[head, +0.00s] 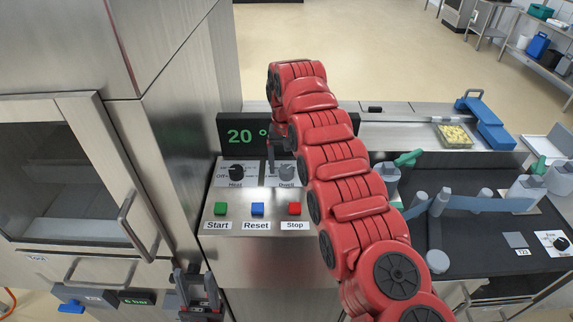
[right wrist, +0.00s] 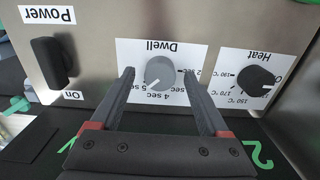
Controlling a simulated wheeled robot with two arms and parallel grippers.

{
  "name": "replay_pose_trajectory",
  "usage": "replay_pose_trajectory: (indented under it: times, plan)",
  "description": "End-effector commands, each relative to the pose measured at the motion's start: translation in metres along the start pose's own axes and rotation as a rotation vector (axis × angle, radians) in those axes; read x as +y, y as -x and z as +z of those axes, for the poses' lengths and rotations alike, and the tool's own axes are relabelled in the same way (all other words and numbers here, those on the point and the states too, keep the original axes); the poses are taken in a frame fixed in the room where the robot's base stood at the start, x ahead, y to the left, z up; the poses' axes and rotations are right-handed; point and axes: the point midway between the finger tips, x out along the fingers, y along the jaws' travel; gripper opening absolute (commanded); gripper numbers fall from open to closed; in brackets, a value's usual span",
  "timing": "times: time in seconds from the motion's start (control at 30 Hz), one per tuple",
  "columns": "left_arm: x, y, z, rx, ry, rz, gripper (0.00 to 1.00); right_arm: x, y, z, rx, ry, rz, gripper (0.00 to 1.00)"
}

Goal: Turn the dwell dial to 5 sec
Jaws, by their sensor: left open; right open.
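The dwell dial is a round grey knob (right wrist: 158,73) on a white label in the right wrist view, where the panel appears upside down. Its white pointer mark slants down and left, toward the area between "4 sec" and "5 sec"; the exact setting is hard to tell. My right gripper (right wrist: 158,75) is open, one finger on each side of the knob, with gaps visible. In the head view the dial (head: 287,172) sits below my right gripper and is partly hidden by it. My left gripper (head: 198,298) is open and empty, low in front of the machine.
The black heat dial (right wrist: 255,78) is beside the dwell dial, and a black power switch (right wrist: 48,62) is on its other side. Green, blue and red buttons (head: 258,209) line the panel front. A display (head: 238,134) reads 20 °. A steel cabinet (head: 180,130) stands left.

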Motion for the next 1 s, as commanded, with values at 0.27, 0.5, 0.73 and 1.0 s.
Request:
replay_pose_trajectory:
  times: [0.27,0.5,0.73,1.0]
  plan:
    - [-0.002,-0.037,-0.006,0.000,0.000,0.000,0.50,0.000,0.041,0.000,0.002,-0.001,0.000,0.79]
    - [-0.004,-0.086,-0.015,0.000,0.000,0.000,0.50,0.000,0.090,0.000,0.000,0.000,0.000,0.79]
    - [-0.006,-0.132,-0.022,0.000,0.000,0.000,0.50,0.000,0.137,0.000,0.001,-0.001,0.000,0.79]
    - [-0.008,-0.166,-0.028,0.000,0.000,0.000,0.50,0.000,0.170,0.001,-0.003,-0.001,0.001,0.79]
